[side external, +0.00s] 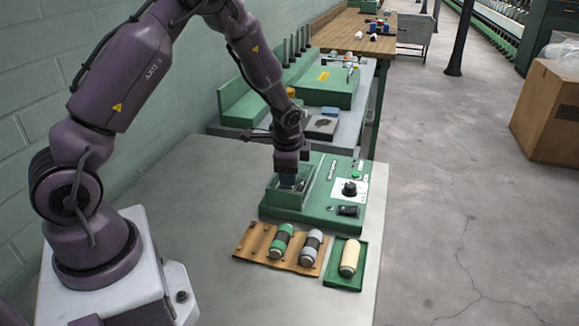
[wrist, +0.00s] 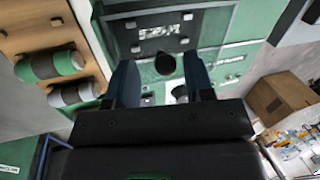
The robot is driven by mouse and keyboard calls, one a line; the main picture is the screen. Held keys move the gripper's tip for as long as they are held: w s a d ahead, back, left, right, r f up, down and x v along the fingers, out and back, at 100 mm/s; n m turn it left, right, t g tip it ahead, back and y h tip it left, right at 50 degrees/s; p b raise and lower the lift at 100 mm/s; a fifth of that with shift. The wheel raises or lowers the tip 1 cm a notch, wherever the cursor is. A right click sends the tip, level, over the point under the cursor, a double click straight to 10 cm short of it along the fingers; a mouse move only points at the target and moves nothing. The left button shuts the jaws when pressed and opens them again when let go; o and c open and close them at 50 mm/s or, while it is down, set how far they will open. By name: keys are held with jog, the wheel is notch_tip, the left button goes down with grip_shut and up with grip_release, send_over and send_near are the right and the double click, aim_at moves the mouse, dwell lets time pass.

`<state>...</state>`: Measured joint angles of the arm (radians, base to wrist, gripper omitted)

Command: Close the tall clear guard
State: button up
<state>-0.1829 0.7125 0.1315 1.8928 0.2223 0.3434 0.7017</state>
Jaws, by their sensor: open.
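A green machine (side external: 330,212) stands on the grey table. The tall clear guard (side external: 307,182) looks like a see-through panel on the machine's left part, beside my gripper. Its edges are faint, and I cannot tell how far it is swung. My gripper (side external: 289,180) points down over this left part, with its fingertips close to the guard. In the wrist view my gripper's two dark fingers (wrist: 162,82) are apart, with a dark round part between them. I cannot tell whether either finger touches the guard.
A white dial plate with a black knob (side external: 349,189) is on the machine's right. In front lie a wooden rack (side external: 255,239) with green and grey spools and a green tray (side external: 345,279) with a cream spool. Another green machine (side external: 325,88) stands behind. The table's left is clear.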

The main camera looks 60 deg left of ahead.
jog(key=v, duration=1.3)
jog(key=s+d+r+n+t+h, duration=0.1)
jog(key=s+d+r+n+t, duration=0.1)
jog(key=s+d+r, duration=0.4)
jog(key=s+d+r+n+t+h, duration=0.1)
jog(key=s+d+r+n, duration=0.4)
jog(key=s, duration=0.7)
notch_tip(320, 180, up, 2)
jog(key=shift+s+d+r+t, duration=0.1)
jog(key=shift+s+d+t, duration=0.3)
jog(key=shift+d, duration=0.15)
